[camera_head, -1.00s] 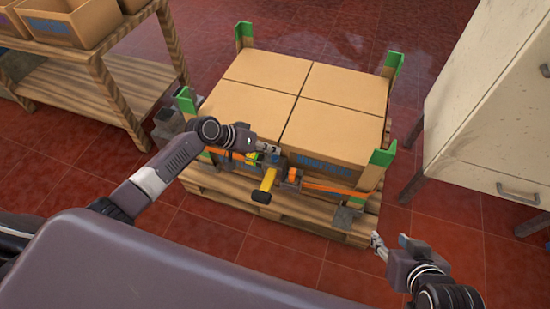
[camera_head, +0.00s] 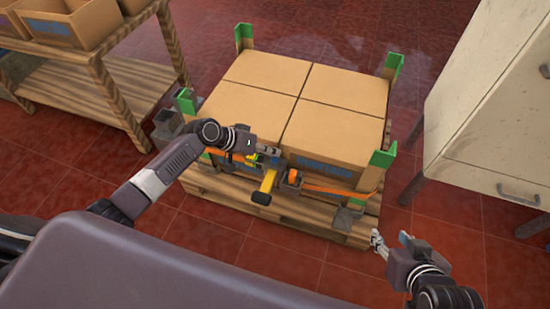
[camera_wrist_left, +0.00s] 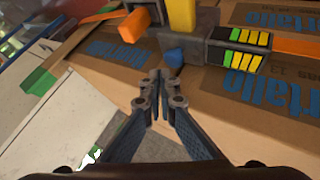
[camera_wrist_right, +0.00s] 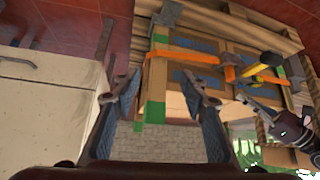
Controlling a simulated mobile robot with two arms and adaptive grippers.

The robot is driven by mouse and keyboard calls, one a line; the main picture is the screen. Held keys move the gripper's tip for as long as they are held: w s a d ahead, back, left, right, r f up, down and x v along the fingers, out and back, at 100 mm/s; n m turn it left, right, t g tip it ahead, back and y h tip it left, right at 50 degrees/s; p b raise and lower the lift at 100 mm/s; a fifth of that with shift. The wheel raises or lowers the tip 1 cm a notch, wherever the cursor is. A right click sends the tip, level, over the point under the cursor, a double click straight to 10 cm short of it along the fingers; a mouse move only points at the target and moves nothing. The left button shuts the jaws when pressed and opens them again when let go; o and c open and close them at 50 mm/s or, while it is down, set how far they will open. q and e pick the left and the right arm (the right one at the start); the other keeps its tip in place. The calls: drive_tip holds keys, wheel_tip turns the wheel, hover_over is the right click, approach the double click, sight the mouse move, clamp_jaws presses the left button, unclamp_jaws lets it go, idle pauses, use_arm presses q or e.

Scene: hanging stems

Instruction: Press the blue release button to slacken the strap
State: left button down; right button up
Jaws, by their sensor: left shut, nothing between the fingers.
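The blue release button (camera_wrist_left: 174,57) sits on the underside of a grey strap tensioner (camera_wrist_left: 203,45), beside its yellow handle (camera_wrist_left: 182,14), in the left wrist view. My left gripper (camera_wrist_left: 158,74) is shut and empty, its tips just short of the button in that view; whether they touch cannot be told. In the head view the left gripper (camera_head: 270,152) is at the tensioner, above the yellow handle (camera_head: 267,182), and largely hides the button. The orange strap (camera_head: 337,190) runs along the front of the cartons. My right gripper (camera_wrist_right: 160,92) is open and empty, right of the pallet's front corner.
Several cartons (camera_head: 333,92) stand on a wooden pallet (camera_head: 300,208) with green corner protectors (camera_head: 382,158). A wooden shelf table (camera_head: 110,80) stands at the left, a pale cabinet (camera_head: 490,115) at the right. Red tiled floor (camera_head: 300,265) is clear in front.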

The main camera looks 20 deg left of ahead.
use_arm(q)
drive_tip(key=shift+f, duration=0.1)
idle(0.6)
drive_tip(key=shift+f, duration=0.35)
use_arm(e)
drive_tip(key=w+r, duration=0.1)
drive_tip(key=w+r+t, duration=0.1)
drive_tip(key=shift+w+a, duration=0.35)
drive_tip(key=shift+a, duration=0.05)
drive_tip(key=shift+s+f, duration=0.15)
drive_tip(key=shift+f, duration=0.05)
